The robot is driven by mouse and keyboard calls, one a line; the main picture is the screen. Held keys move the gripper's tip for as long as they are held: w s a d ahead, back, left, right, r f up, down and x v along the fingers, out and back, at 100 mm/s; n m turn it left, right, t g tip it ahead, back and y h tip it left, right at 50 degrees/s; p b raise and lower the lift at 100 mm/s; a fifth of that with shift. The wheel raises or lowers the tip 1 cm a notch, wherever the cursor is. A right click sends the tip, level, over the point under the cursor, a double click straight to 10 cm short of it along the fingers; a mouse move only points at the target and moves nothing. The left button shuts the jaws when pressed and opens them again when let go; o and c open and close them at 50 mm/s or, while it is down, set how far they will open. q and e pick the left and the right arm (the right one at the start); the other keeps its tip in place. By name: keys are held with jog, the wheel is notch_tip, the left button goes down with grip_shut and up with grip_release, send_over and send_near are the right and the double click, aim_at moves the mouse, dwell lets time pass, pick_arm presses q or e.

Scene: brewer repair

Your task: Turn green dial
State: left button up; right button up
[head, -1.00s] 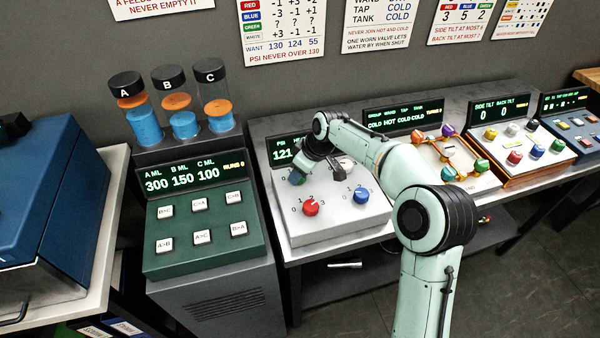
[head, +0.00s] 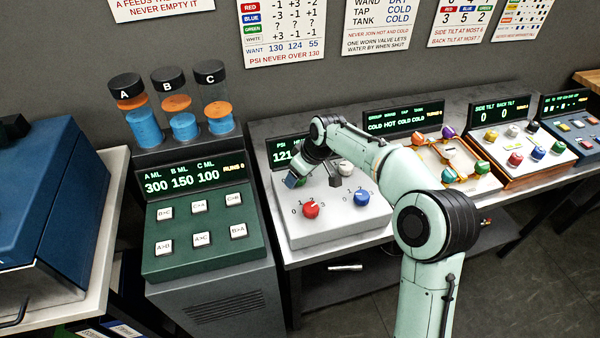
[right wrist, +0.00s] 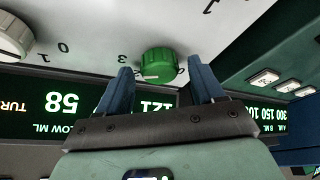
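The green dial (right wrist: 158,63) is a ribbed round knob with a pale pointer mark on the dial panel, seen in the right wrist view. My right gripper (right wrist: 160,66) is open, with one blue finger on each side of the dial in that view. The picture does not settle whether either finger touches it. In the head view my right gripper (head: 297,180) is over the panel's left part and mostly hides the green dial. The panel's display (head: 283,155) reads 121. My left gripper is out of view.
On the same panel are a red dial (head: 311,209), a blue dial (head: 361,197) and a white dial (head: 346,168). A green button box (head: 205,255) stands left of the panel. A valve board (head: 482,183) lies to the right, behind my arm.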

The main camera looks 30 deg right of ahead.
jog(key=shift+r, duration=0.1)
jog(key=v, duration=1.3)
jog(key=shift+p, duration=0.45)
jog(key=shift+s+d, duration=0.1)
jog(key=shift+s, duration=0.05)
